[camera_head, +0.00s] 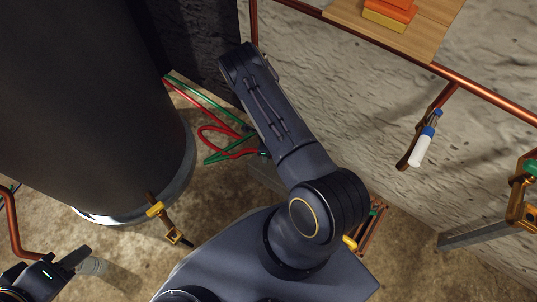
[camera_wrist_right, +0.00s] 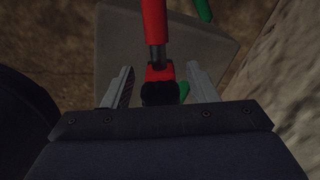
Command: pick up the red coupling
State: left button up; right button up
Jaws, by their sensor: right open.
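In the right wrist view, the red coupling (camera_wrist_right: 160,73) sits at the lower end of a metal stem, below a thick red hose (camera_wrist_right: 154,20). My right gripper (camera_wrist_right: 160,66) is open. Its grey fingers stand on either side of the coupling, with a visible gap on each side. A black part (camera_wrist_right: 160,94) lies just below the coupling. In the head view, the red hose (camera_head: 218,130) runs to beside my arm, which hides the right gripper. My left gripper (camera_head: 78,262) is at the lower left, its finger opening unclear.
A large dark tank (camera_head: 85,100) fills the upper left. A green hose (camera_head: 205,99) lies by the red one. Copper pipes (camera_head: 490,97) run along the stone wall. A wooden shelf (camera_head: 345,12) holds orange and yellow blocks. A white-and-blue tool (camera_head: 420,150) hangs on the right.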

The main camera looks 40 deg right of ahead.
jog(key=c, duration=1.1)
jog(key=shift+r+p, duration=0.4)
jog(key=shift+r, duration=0.1)
notch_tip(320, 180, up, 2)
jog(key=shift+r+p, duration=0.25)
jog(key=shift+p, duration=0.3)
jog(key=s+a+r, duration=0.2)
jog(key=a+r, duration=0.1)
jog(key=s+a+r, duration=0.3)
jog(key=a, duration=0.1)
jog(key=s+a+r+p, duration=0.1)
jog(key=s+a+r, duration=0.2)
jog(key=a, duration=0.1)
jog(key=shift+s+r, duration=0.2)
jog(key=shift+s, duration=0.05)
